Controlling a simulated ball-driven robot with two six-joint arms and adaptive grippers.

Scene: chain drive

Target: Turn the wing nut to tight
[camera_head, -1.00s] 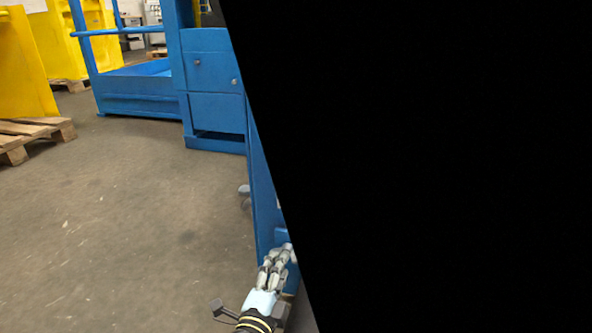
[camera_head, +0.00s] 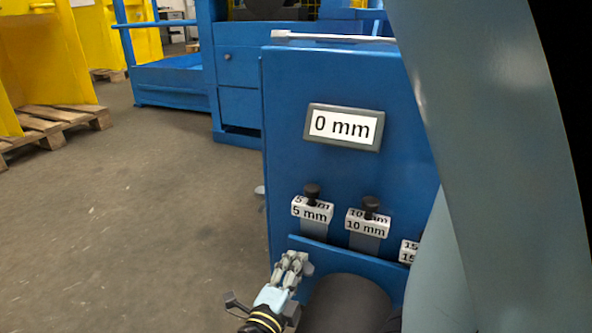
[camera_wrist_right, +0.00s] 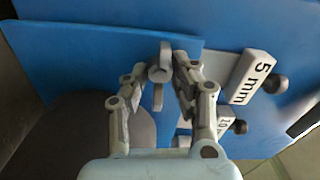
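The grey wing nut (camera_wrist_right: 159,72) sits on the blue panel in the right wrist view, one wing pointing up and the other down. My right gripper (camera_wrist_right: 161,68) has one finger on each side of it, with small gaps showing; whether a finger touches it is hard to tell. In the head view my right gripper (camera_head: 292,262) is at the lower left of the blue panel (camera_head: 300,90), and the wing nut (camera_head: 308,269) is mostly hidden behind its fingers. My left gripper is not in view.
White blocks marked 5 mm (camera_head: 312,212) and 10 mm (camera_head: 366,223), with black knobs, stand just above the gripper. A sign reads 0 mm (camera_head: 343,126). A dark cylinder (camera_head: 345,305) lies right of the gripper. A pale grey arm link covers the right side.

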